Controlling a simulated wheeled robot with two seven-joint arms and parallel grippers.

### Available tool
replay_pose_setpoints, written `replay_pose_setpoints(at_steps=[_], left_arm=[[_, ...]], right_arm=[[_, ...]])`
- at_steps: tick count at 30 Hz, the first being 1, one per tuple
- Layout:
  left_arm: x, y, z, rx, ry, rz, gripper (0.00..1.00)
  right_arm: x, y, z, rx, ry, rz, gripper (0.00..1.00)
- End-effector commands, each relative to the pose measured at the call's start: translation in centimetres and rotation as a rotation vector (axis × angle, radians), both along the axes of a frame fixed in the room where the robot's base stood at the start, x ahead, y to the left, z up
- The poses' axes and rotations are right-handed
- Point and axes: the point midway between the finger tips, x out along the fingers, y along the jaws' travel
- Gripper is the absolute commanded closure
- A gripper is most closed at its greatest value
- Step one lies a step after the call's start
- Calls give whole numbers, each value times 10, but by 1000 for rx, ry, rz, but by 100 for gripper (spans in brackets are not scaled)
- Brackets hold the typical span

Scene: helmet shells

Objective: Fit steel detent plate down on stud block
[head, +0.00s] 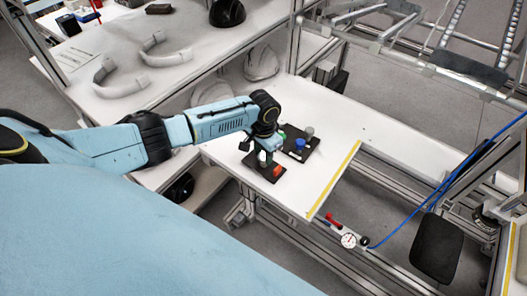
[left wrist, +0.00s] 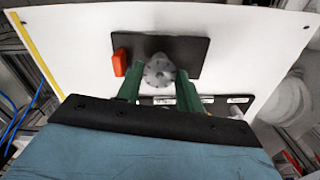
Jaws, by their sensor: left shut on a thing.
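My left gripper (head: 264,148) reaches down over the near part of the white bench. In the left wrist view its two green fingers (left wrist: 159,86) stand on either side of a round grey steel plate (left wrist: 159,69) with notches or holes around its rim, and are shut on it. The plate is over a flat black base (left wrist: 187,48), which also shows in the head view (head: 252,171). An orange block (left wrist: 119,62) stands on this base beside the plate. Any stud under the plate is hidden, and I cannot tell whether the plate touches down. My right gripper is not in view.
A second black tray (head: 301,156) with a blue piece (head: 299,145) and a grey cylinder (head: 309,131) lies close behind. White helmet shells (head: 262,63) stand farther back. The white bench (head: 338,125) is clear to the right, up to a yellow edge strip (head: 333,181).

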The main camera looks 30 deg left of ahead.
Motion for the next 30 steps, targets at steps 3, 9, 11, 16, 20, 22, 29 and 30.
replay_pose_setpoints(at_steps=[3, 9, 11, 16, 20, 22, 29, 30], left_arm=[[0, 0, -4, 0, 0, 0, 85], [0, 0, -9, -1, 0, -1, 85], [0, 0, -10, 0, 0, -1, 85], [0, 0, -15, 0, 0, -1, 85], [0, 0, -18, 0, 0, -1, 85], [0, 0, -19, 0, 0, -1, 85], [0, 0, -18, 0, 0, -1, 38], [0, 0, -18, 0, 0, -1, 38]], right_arm=[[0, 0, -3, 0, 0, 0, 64], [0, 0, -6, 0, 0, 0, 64], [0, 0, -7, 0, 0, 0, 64], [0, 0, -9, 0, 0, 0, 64], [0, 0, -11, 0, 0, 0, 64], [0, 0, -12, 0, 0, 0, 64], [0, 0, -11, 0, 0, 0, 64], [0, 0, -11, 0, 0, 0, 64]])
